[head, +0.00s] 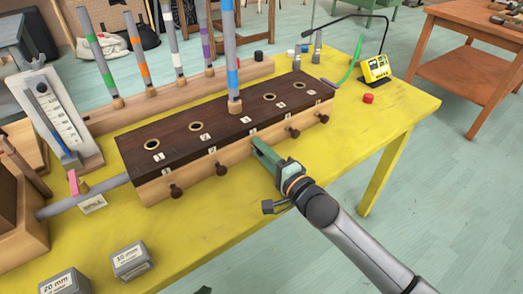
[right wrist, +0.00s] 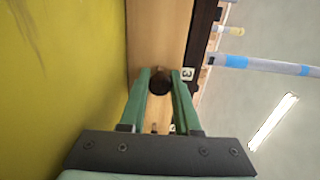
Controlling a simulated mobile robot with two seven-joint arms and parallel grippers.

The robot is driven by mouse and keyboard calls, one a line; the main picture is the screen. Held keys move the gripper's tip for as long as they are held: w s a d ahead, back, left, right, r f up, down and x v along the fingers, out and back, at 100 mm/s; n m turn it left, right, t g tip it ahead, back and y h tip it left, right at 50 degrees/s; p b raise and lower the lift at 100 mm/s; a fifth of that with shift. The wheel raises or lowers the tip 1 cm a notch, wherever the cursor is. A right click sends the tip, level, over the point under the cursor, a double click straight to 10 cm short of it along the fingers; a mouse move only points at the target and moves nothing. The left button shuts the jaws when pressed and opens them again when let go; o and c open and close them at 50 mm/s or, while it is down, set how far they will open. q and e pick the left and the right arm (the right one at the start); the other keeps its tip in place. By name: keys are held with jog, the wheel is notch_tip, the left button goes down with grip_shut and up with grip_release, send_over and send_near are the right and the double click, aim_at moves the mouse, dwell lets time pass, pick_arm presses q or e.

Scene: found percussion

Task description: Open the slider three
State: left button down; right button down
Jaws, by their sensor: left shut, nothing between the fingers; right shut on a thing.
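The long block has a dark brown top (head: 190,142) with several numbered holes and a pale wooden front with dark slider knobs. A grey tube with blue bands (head: 233,60) stands upright in its third hole. My right gripper (head: 258,145) is at the block's front and hides the third knob in the head view. In the right wrist view its green fingers are shut on the dark round knob of slider three (right wrist: 159,82), beside the label 3 (right wrist: 187,74). How far that slider is out cannot be told. My left gripper is not in view.
Knobs one (head: 176,190), two (head: 221,169) and four (head: 294,132) stick out along the front. A rack (head: 180,93) of colour-banded tubes stands behind. A grey pipe (head: 113,184) meets the block's left end. The yellow table (head: 215,225) is clear in front; small grey boxes (head: 131,260) lie front left.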

jog(key=shift+p+v, duration=1.15)
jog(key=shift+v, duration=0.05)
jog(key=shift+s+d+r, duration=0.1)
jog(key=shift+s+d, duration=0.05)
jog(key=shift+s, duration=0.05)
jog(key=c, duration=0.6)
grip_release()
